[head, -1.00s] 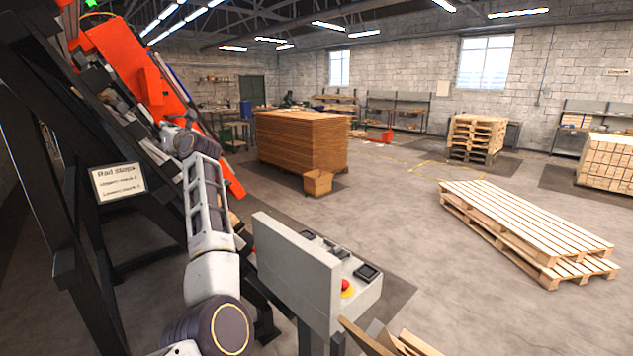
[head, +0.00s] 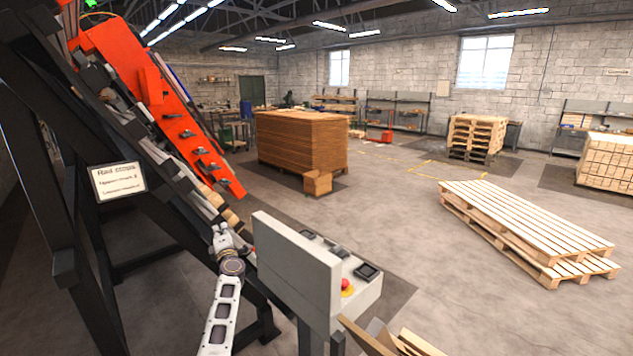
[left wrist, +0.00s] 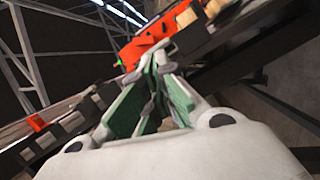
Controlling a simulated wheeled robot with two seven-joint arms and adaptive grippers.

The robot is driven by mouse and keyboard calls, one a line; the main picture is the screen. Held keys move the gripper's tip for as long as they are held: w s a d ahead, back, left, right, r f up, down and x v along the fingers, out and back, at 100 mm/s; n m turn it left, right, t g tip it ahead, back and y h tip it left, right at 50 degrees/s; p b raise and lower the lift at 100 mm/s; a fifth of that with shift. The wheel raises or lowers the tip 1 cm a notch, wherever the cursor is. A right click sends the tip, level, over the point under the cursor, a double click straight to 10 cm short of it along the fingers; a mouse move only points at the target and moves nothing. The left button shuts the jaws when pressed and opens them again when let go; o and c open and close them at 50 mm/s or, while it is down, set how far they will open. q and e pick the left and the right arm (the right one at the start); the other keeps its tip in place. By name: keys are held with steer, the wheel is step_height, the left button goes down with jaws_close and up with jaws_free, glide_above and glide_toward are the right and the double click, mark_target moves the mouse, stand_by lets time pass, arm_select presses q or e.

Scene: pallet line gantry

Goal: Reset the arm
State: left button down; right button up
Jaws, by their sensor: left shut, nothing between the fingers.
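My left arm comes up from the bottom of the head view, and my left gripper (head: 221,231) is at its far end. It is small there, in front of the lower end of the sloped dark frame and left of the grey control box (head: 297,268). In the left wrist view the left gripper (left wrist: 156,75) shows large, its green-padded fingers drawn together at the tips with nothing between them. Beyond the tips is the orange rail part (left wrist: 148,42). My right gripper is not in view.
The sloped gantry with its orange panel (head: 160,95) and a "Rail stops" sign (head: 118,181) fills the left. The control box carries a red button (head: 346,284). A brown board stack (head: 302,142) and wooden pallets (head: 525,228) stand beyond, with open floor between.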

arm_select(q)
steer(key=s+d+f+m+g+h, duration=0.1)
steer(key=s+d+f+m+h, duration=0.35)
steer(key=f, duration=0.95)
steer(key=s+d+f+m+g+h, duration=0.15)
steer(key=s+f+m, duration=0.5)
steer(key=f, duration=0.75)
steer(key=s+d+f+m+g+h, duration=0.3)
steer(key=s+f, duration=0.5)
steer(key=f, duration=0.6)
steer(key=s+d+f+m+g, duration=0.1)
steer(key=s+f+m+g, duration=0.25)
steer(key=s+f, duration=1.1)
steer(key=s+d+f+m+g, duration=0.15)
steer(key=s+f+m, duration=0.35)
steer(key=s+f, duration=0.95)
steer(key=s+a+f+m+g, duration=0.1)
steer(key=s+a+m+g, duration=0.1)
steer(key=s, duration=1.4)
steer(key=s+a+f+m+g, duration=0.1)
steer(key=s+m+g, duration=0.2)
steer(key=s, duration=1.3)
steer(key=shift+s+a+f+g+b, duration=0.15)
steer(key=shift+a+f+g+b, duration=0.2)
steer(key=shift+f+b, duration=0.05)
steer(key=shift+s, duration=0.15)
